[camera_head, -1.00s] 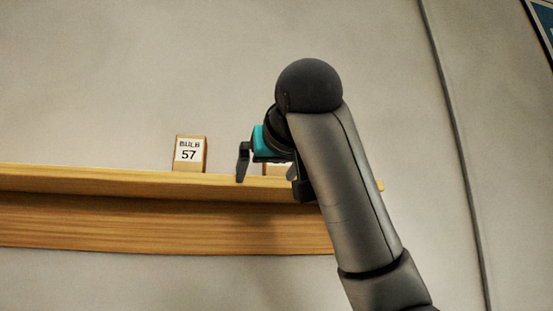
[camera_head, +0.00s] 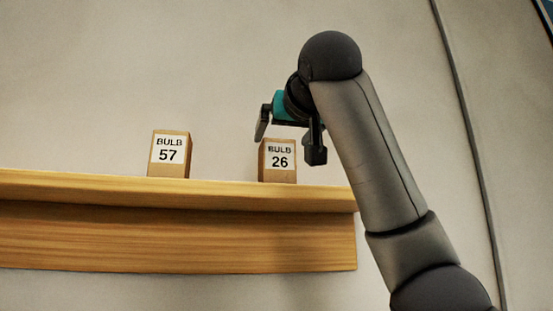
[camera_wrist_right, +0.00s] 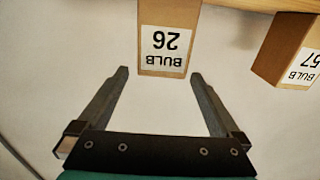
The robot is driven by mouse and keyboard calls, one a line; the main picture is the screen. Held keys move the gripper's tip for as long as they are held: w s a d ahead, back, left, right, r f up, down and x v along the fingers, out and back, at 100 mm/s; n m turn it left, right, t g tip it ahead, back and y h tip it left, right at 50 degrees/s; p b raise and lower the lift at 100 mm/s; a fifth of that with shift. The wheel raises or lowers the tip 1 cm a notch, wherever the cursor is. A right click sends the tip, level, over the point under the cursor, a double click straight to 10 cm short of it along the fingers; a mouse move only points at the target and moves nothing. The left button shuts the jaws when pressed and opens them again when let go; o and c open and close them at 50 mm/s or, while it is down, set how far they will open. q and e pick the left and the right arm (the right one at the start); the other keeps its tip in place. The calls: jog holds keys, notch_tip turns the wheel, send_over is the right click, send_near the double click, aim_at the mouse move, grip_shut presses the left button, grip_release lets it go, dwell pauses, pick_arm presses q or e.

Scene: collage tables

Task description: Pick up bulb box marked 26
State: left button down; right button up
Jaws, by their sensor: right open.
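The bulb box marked 26 (camera_head: 278,162) is a small brown box with a white label, upright on a wooden shelf (camera_head: 180,235) in the head view. It also shows upside down at the top middle of the right wrist view (camera_wrist_right: 166,68). My right gripper (camera_head: 289,150) is open, its two fingers apart and nothing between them. In the right wrist view the box lies just beyond the fingertips (camera_wrist_right: 160,75), roughly centred between them. In the head view the gripper is by the top of the box. My left gripper is not in view.
A like box marked 57 (camera_head: 168,154) stands on the shelf to the left of box 26, with a clear gap between them. The shelf's right end is a little right of box 26. A plain pale wall is behind.

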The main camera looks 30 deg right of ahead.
aim_at(280, 143)
jog(key=shift+p+x, duration=0.45)
jog(key=shift+x, duration=0.55)
jog(key=p+x, duration=0.2)
jog(key=x, duration=0.1)
jog(key=shift+w+f, duration=0.2)
jog(key=shift+f, duration=0.05)
jog(key=shift+w+f, duration=0.1)
jog(key=shift+w, duration=0.25)
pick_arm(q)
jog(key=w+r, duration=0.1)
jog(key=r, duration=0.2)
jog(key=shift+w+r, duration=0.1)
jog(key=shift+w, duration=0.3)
pick_arm(e)
jog(key=c, duration=1.2)
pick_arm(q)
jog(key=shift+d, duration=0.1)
pick_arm(e)
notch_tip(280, 143, up, 2)
jog(key=shift+r, duration=3.95)
